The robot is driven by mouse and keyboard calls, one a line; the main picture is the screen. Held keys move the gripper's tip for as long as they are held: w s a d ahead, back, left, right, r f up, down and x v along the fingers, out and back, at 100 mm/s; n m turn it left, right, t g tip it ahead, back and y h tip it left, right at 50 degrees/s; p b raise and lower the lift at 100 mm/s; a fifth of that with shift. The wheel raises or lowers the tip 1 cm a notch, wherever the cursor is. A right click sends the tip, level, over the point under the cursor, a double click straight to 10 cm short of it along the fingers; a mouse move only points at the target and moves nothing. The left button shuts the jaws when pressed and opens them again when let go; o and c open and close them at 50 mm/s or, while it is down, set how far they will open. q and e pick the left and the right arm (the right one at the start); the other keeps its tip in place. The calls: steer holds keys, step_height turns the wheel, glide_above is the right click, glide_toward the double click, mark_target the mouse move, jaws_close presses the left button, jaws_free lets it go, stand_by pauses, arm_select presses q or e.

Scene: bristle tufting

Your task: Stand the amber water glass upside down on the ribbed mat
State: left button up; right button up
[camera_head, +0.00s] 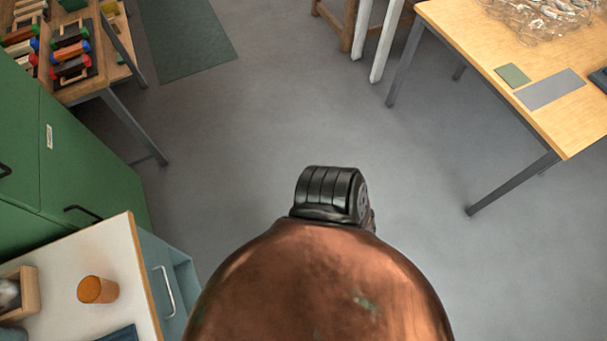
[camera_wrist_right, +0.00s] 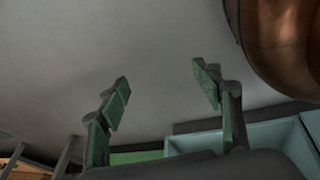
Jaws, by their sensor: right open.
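The amber glass (camera_head: 98,289) stands on the white-topped counter (camera_head: 75,255) at the lower left of the head view. I cannot tell from this view whether its mouth faces up or down. A dark blue flat piece (camera_head: 120,334) lies near it, cut off by the bottom edge; I cannot make out ribs on it. My right gripper (camera_wrist_right: 160,80) shows in the right wrist view, its two green-padded fingers wide apart with nothing between them. The glass does not show in that view. My left gripper is in neither view.
A wooden box (camera_head: 30,292) stands left of the glass. A green cabinet (camera_head: 85,160) and a bench with coloured items (camera_head: 70,50) are at left. The grey floor between is clear.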

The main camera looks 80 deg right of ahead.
steer(key=s+f+m+g, duration=0.2)
steer(key=s, duration=0.7)
steer(key=s+d+f+m+g, duration=0.1)
steer(key=s+f+m, duration=0.1)
steer(key=s, duration=0.8)
steer(key=shift+d+f+g, duration=0.15)
steer(key=shift+f+g, duration=0.25)
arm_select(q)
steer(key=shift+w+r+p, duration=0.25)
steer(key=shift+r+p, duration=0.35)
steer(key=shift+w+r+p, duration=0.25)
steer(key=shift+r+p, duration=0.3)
arm_select(e)
steer(key=shift+w+r, duration=0.25)
steer(key=shift+r, duration=0.35)
steer(key=shift+w+r, duration=0.25)
steer(key=shift+r, duration=0.35)
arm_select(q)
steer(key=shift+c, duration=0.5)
arm_select(e)
steer(key=shift+c, duration=0.6)
